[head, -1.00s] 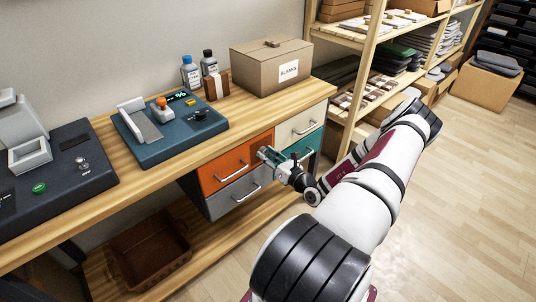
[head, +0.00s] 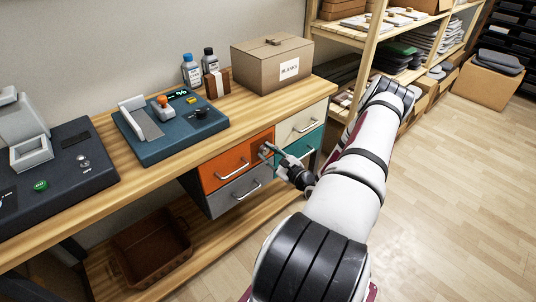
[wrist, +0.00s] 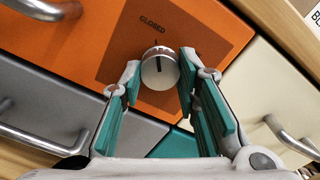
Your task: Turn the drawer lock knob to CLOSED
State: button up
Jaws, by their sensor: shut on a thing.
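The drawer lock knob (wrist: 159,70) is a round silver dial with a dark line on its face. It sits on a darker patch of the orange drawer (wrist: 95,55), with the word CLOSED printed just above it in the wrist view. The dark line stands roughly upright in that view, towards the word. My gripper (wrist: 160,76) is shut on the knob, with one teal-padded finger at each side. In the head view my gripper (head: 268,151) is at the orange drawer's right end (head: 235,158), and the knob is largely hidden there.
A cream drawer (head: 302,122), a teal drawer (head: 300,146) and a grey drawer (head: 238,192) with bar handles surround the orange one. The bench top (head: 100,150) overhangs them. A wooden shelf (head: 372,60) stands right. Open floor lies at the lower right.

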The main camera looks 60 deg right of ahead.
jog(key=shift+n, duration=0.4)
jog(key=o, duration=1.2)
jog(key=shift+c, duration=0.2)
jog(key=shift+s, duration=0.1)
jog(key=v, duration=1.1)
jog(key=shift+s, duration=0.4)
